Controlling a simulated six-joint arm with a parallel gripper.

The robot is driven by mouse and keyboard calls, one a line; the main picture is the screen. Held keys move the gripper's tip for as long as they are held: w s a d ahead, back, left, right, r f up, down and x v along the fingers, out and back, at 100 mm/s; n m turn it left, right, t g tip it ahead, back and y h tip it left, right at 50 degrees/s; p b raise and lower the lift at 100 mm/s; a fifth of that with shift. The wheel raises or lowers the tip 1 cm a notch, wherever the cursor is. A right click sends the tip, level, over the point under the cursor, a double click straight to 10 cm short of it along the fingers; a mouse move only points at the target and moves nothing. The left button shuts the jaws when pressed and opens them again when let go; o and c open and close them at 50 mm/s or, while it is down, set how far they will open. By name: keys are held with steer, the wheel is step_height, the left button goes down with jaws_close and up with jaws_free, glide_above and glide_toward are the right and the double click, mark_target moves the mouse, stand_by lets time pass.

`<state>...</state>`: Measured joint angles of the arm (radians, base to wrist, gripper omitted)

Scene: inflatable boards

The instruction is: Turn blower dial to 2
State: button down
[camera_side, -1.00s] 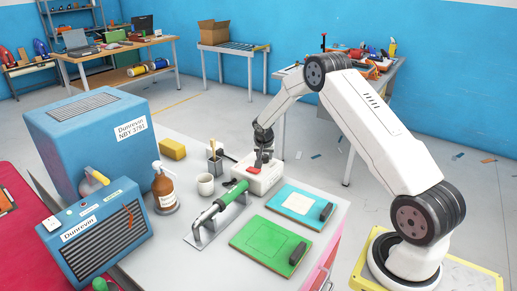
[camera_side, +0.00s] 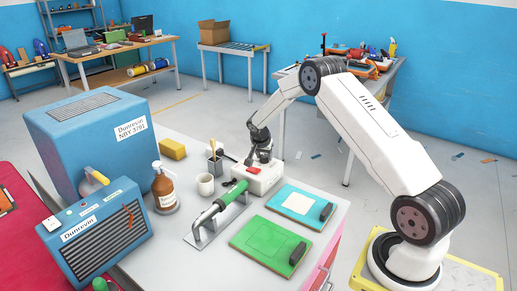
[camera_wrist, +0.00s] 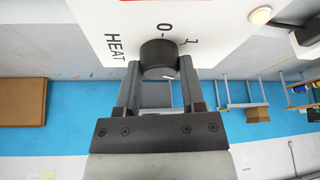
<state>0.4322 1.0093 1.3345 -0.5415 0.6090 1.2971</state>
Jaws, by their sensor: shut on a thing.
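A white control box (camera_side: 258,181) with a red part on top stands on the grey bench, behind the green-handled tool. My gripper (camera_side: 262,161) reaches down to its far side. In the wrist view, a round black dial (camera_wrist: 158,55) sits on the box's white face (camera_wrist: 85,12). My gripper (camera_wrist: 158,75) has its two fingers closed on either side of the dial. The marks "0" and "1" and the word "HEAT" show around the dial. Where the dial points, and any mark "2", I cannot make out.
A green-handled tool (camera_side: 232,194) lies on a metal stand in front of the box. A white cup (camera_side: 205,185), a pen holder (camera_side: 215,164) and a brown bottle (camera_side: 164,189) stand to the left. A green board (camera_side: 262,241) and a blue board (camera_side: 290,203) lie to the right.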

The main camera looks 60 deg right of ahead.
steer(key=shift+c, duration=1)
jaws_free()
steer(key=shift+a, duration=0.1)
steer(key=v, duration=0.7)
steer(key=shift+r, duration=0.3)
steer(key=shift+s+a, duration=0.1)
steer(key=shift+a, duration=0.15)
steer(key=s+a+r+n+t+y, duration=0.15)
steer(key=s+a+n, duration=0.25)
steer(key=a, duration=0.4)
steer(key=s+a+r+n+g+y, duration=0.1)
steer(key=s+a+r+n, duration=0.3)
steer(key=a, duration=0.4)
steer(key=s+a+n+y, duration=0.1)
steer(key=s+a+n, duration=0.2)
steer(key=s+a, duration=0.2)
steer(key=s+a+f+n+y, duration=0.1)
steer(key=s+a+n, duration=0.3)
steer(key=s, duration=0.5)
steer(key=shift+s+a+f+t, duration=0.3)
steer(key=shift+a+t, duration=0.15)
steer(key=shift+a, duration=0.2)
